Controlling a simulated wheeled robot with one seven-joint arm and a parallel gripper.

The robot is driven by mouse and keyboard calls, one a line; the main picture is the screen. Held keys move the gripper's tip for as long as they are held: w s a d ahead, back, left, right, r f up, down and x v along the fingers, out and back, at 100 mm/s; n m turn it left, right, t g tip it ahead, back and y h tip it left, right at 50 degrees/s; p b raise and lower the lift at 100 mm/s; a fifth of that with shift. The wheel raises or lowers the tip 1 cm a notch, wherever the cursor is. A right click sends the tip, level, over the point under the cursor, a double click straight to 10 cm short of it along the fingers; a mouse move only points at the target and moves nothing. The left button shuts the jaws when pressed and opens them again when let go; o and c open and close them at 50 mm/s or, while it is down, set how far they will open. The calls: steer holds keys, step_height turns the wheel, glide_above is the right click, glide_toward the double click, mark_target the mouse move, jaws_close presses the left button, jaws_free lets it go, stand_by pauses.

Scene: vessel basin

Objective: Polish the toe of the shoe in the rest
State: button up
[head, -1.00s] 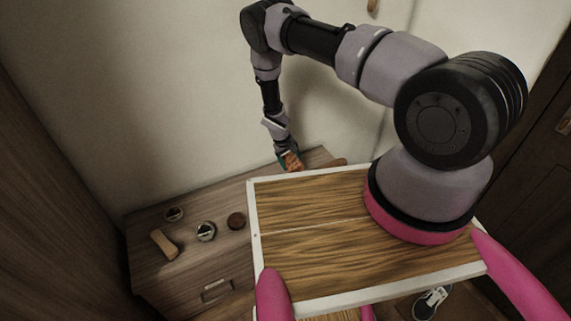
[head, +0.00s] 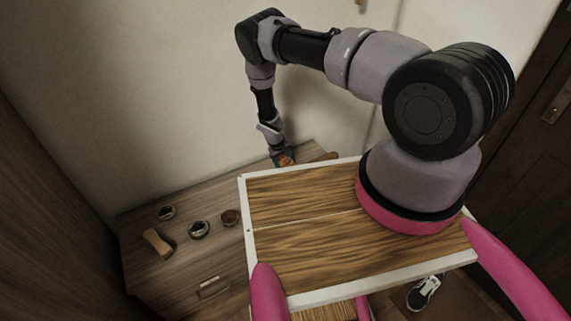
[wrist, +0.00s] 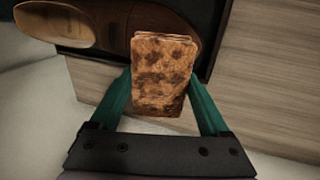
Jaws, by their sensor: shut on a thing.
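My gripper (wrist: 160,105) is shut on a brown, mottled folded cloth or pad (wrist: 160,75), held between its teal fingers. In the head view the orange-brown pad (head: 286,160) is at the back of the wooden cabinet top. A brown rounded form (wrist: 165,15), possibly the shoe, lies behind the pad's top end. A tan wooden rounded piece (wrist: 55,24) lies to its left, on or against a dark surface. I cannot tell whether the pad touches the brown form. In the head view a brown piece (head: 326,157) shows beside my gripper, mostly hidden by my tray.
Small round tins (head: 199,230), (head: 166,213) and a brown round one (head: 230,217) stand on the cabinet top (head: 185,260). A wooden brush (head: 157,243) lies at front left. A dark sneaker (head: 424,292) is on the floor. A wall rises behind the cabinet.

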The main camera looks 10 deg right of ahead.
steer(key=shift+x, duration=1.15)
steer(key=shift+s+d+r, duration=0.1)
steer(key=shift+s+d, duration=0.15)
steer(key=shift+s, duration=0.8)
steer(key=shift+s+d+f, duration=0.1)
steer(key=shift+s+d, duration=0.15)
steer(key=shift+s, duration=0.8)
steer(key=shift+s+d+r, duration=0.1)
steer(key=shift+s+d, duration=0.2)
steer(key=shift+s, duration=0.8)
steer(key=shift+w+a, duration=0.25)
steer(key=shift+w, duration=0.8)
steer(key=shift+w+a, duration=0.3)
steer(key=shift+w, duration=0.8)
steer(key=shift+w+a, duration=0.25)
steer(key=shift+w, duration=0.8)
steer(key=shift+v, duration=3)
steer(key=shift+v, duration=1.5)
